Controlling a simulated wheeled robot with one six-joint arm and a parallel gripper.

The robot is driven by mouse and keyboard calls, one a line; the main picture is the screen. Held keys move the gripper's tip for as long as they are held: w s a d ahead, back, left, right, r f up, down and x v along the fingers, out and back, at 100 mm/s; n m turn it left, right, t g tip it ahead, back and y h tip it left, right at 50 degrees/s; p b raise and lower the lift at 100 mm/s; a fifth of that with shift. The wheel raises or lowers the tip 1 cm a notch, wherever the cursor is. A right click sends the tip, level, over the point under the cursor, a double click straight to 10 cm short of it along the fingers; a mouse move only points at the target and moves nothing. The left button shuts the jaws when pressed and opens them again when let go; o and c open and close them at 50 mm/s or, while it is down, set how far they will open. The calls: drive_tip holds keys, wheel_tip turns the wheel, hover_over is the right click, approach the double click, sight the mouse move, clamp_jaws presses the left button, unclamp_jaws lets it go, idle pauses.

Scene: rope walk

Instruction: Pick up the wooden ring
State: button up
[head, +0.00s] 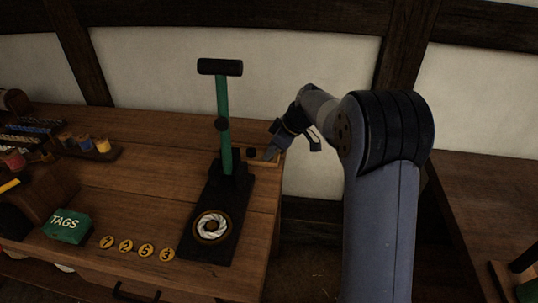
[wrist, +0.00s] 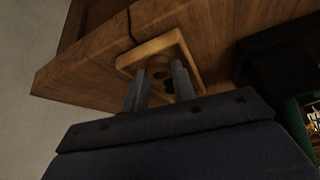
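A small square wooden tray (wrist: 127,66) sits near the corner of the bench in the wrist view. A round brown wooden piece with dark holes, which looks like the wooden ring (wrist: 159,72), shows in the tray between my fingers. It is partly hidden by them. My gripper (wrist: 161,68) is over the tray, its two grey fingers apart with a gap between them. I see no clear grip on the ring. In the head view my gripper (head: 271,153) is at the tray (head: 266,162), which it partly covers; the ring cannot be made out there.
Yellow number discs (head: 126,246) and a green TAGS box (head: 67,226) lie further left. The wall is close behind.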

drive_tip(key=shift+c, duration=0.9)
drive_tip(key=shift+r, duration=0.1)
wheel_tip(320, 180, up, 10)
drive_tip(key=shift+p, duration=0.45)
